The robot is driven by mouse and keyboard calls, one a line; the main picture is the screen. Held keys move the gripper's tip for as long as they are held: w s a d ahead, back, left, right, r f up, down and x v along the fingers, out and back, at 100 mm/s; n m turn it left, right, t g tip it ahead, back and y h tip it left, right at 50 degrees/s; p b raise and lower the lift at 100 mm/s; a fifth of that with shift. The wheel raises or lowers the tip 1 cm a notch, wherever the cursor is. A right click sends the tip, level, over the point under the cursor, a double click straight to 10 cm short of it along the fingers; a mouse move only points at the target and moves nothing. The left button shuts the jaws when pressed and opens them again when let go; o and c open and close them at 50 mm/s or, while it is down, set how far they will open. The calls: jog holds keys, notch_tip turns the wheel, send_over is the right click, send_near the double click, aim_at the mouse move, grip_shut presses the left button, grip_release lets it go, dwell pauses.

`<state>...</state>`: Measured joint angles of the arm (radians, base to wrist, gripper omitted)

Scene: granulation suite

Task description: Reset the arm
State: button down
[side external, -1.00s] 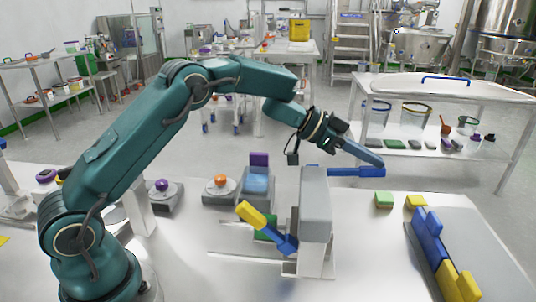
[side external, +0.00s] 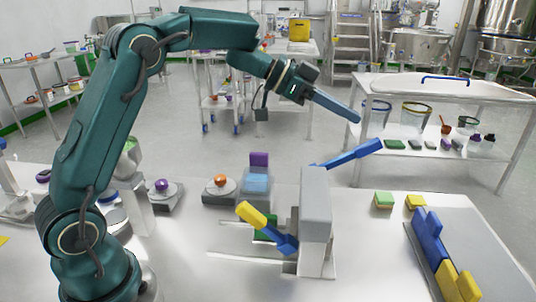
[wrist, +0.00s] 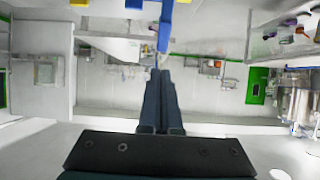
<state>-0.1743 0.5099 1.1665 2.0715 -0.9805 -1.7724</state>
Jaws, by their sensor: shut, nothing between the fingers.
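My gripper (side external: 357,119) is shut and empty, in the air above and behind the grey upright box. Its long blue-grey fingers also show pressed together in the wrist view (wrist: 160,80). A blue lever (side external: 352,154) sticks out from the top of the grey box (side external: 316,205), slanting up to the right. My fingertips are above the lever, with a gap in the side view. In the wrist view a blue bar (wrist: 166,25), which looks like this lever, shows beyond the fingertips. A second handle, blue with a yellow end (side external: 252,215), slants at the box's left side.
A purple knob (side external: 161,185) and an orange knob (side external: 221,181) stand on bases to the left. Green (side external: 384,199) and yellow (side external: 415,201) blocks lie to the right, near a grey panel (side external: 480,230) with blue and yellow pieces. Air around my gripper is clear.

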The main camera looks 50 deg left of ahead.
jog(key=s+r+n+t+y, duration=0.25)
jog(key=s+r+t, duration=0.2)
jog(key=r, duration=0.45)
jog(key=s+r+n+t+y, duration=0.1)
jog(key=s+r+n+t, duration=0.3)
jog(key=r, duration=0.6)
jog(key=s+a+f+n+g+y, duration=0.3)
jog(key=s+a+f+n+y, duration=0.3)
jog(key=s+f+y, duration=0.45)
jog(key=s+d+f+m+g+h, duration=0.1)
jog(key=s+f+g, duration=0.3)
jog(key=f, duration=0.4)
jog(key=s+d+f+m+g+h, duration=0.2)
jog(key=s+d+f+g+h, duration=0.1)
jog(key=f, duration=0.5)
jog(key=s+g+h, duration=0.1)
jog(key=s+g, duration=0.1)
jog(key=s, duration=0.1)
